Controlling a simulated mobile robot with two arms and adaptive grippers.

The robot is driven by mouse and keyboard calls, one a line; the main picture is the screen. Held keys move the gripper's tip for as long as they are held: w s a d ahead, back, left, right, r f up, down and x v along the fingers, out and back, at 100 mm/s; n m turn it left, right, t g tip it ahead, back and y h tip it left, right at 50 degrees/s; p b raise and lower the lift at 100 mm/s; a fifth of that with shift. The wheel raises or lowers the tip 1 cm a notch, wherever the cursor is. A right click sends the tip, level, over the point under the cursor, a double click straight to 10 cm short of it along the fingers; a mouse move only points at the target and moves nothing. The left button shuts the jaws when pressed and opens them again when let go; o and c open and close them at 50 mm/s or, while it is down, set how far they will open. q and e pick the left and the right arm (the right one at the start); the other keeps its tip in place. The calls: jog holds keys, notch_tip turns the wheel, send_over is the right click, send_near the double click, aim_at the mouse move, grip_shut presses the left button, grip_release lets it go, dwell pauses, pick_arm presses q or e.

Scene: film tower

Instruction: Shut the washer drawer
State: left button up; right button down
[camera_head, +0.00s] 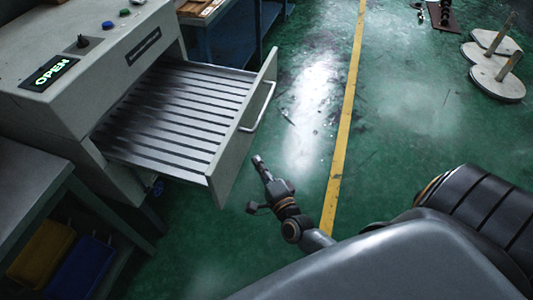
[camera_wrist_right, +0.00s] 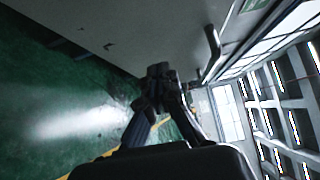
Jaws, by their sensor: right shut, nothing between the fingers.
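The washer drawer (camera_head: 205,163) is pulled well out of the grey washer, its slatted tray bare with dark stains. Its pale front panel (camera_head: 232,160) carries a bar handle (camera_head: 262,108); in the right wrist view the panel (camera_wrist_right: 130,25) fills the top and the handle (camera_wrist_right: 212,48) is right of the fingers. My right gripper (camera_head: 257,158) is shut and empty, just outside the panel, on the near side of the handle. Its fingertips (camera_wrist_right: 160,72) point at the panel; I cannot tell whether they touch. My left gripper is out of view.
The washer's display (camera_head: 48,72) reads OPEN. A grey bench with yellow (camera_head: 42,250) and blue (camera_head: 82,268) bins stands at lower left. Round discs with posts (camera_head: 497,82) stand at upper right. Green floor in front of the drawer is clear, crossed by a yellow line (camera_head: 345,120).

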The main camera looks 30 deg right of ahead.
aim_at(239, 151)
jog(key=shift+w+a, duration=0.65)
jog(key=shift+w, duration=0.25)
jog(key=shift+w+a, duration=0.65)
jog(key=shift+w, duration=0.2)
jog(key=shift+w+a, duration=0.1)
